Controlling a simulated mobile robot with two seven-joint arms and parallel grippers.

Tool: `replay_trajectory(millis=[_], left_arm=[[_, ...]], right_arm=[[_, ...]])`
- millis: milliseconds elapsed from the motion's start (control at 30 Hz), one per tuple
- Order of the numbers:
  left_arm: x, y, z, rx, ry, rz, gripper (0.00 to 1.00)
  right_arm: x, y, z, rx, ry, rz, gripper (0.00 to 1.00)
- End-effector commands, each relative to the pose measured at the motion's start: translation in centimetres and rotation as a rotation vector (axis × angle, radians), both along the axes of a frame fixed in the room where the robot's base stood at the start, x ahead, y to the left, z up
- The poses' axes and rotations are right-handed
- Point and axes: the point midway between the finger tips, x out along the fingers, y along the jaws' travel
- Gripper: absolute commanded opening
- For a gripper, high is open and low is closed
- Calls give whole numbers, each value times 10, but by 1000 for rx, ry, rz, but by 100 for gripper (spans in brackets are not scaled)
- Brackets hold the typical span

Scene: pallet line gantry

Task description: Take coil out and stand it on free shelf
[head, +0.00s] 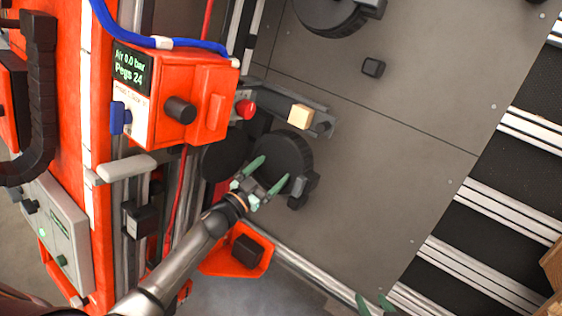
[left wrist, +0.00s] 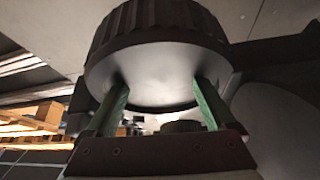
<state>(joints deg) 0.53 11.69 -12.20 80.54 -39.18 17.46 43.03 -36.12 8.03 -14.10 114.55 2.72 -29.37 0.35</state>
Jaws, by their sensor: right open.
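No part in view is plainly a coil, and I cannot tell which part it is. My left gripper (head: 268,173) has its two green fingers spread apart in front of a black ribbed disc (head: 290,152) on the grey panel. In the left wrist view the disc (left wrist: 160,70) fills the upper middle, wider than the gap between the fingers (left wrist: 160,98). I cannot tell whether the tips touch it. An orange bracket (head: 215,262) with a black block (head: 247,251) sits below the left gripper. My right gripper (head: 374,303) shows only its green fingertips, apart, at the bottom edge.
An orange box (head: 190,105) with a display, black knob and blue hose (head: 185,45) stands left of the disc. A cream block (head: 301,116) sits on a rail above it. Another black disc (head: 325,12) is at the top. The grey panel (head: 400,150) is mostly clear.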

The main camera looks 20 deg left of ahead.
Motion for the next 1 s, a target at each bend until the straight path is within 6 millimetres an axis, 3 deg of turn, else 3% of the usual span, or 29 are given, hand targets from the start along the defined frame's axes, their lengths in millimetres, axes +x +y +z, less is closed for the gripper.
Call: replay_trajectory(millis=[67, 767, 1000], left_arm=[[0, 0, 0, 0, 0, 0, 79], [-1, 0, 0, 0, 1, 0, 0], [0, 0, 1, 0, -3, -1, 0]], right_arm=[[0, 0, 0, 0, 0, 0, 55], [-3, -1, -5, -4, 10, 0, 55], [-5, -1, -5, -3, 15, 1, 55]])
